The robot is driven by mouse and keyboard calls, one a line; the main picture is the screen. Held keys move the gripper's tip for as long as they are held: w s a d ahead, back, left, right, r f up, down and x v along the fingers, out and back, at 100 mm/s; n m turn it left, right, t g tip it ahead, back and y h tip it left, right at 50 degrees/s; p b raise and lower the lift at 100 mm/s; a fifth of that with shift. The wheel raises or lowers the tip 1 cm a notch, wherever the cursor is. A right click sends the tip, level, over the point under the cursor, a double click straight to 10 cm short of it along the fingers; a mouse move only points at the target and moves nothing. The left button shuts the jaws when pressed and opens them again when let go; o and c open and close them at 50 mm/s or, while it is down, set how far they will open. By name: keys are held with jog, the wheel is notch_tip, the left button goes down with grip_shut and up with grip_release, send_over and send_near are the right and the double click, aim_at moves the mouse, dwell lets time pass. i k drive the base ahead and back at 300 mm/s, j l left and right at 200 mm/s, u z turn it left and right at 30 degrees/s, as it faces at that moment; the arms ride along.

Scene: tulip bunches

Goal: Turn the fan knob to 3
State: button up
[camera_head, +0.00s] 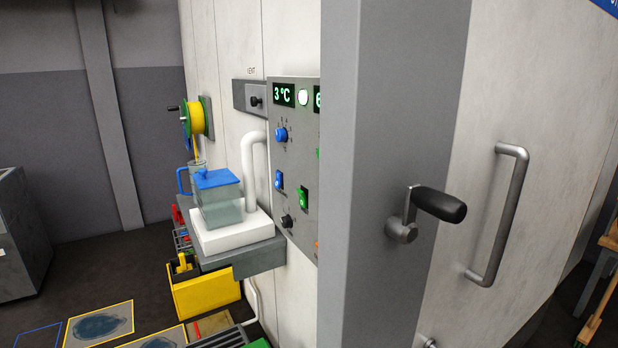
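A grey control panel (262,150) is on the pale wall in the head view, seen at a steep angle. It carries a round blue knob (281,134) with a dial scale at the upper left and a round black knob (287,221) with a scale lower down. I cannot read their labels or settings, nor tell which is the fan knob. A green display (283,94) reads 3 °C. The panel's right part is hidden behind a grey upright edge (385,150). My gripper is not in view.
The grey upright carries a black-handled lever (438,204); a long metal handle (512,215) is to its right. A shelf (245,258) below the panel holds a blue-lidded tank (217,200). Dark floor at left is partly clear.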

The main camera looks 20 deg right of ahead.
aim_at(286, 222)
jog(key=j, duration=0.7)
jog(key=i+j+z, duration=0.3)
jog(key=j, duration=0.95)
jog(key=j+z, duration=0.3)
jog(key=j, duration=0.95)
jog(key=i+j, duration=0.2)
jog(key=i+j+z, duration=0.1)
jog(key=j, duration=0.3)
jog(key=i+j, duration=0.25)
jog(key=j+z, duration=0.05)
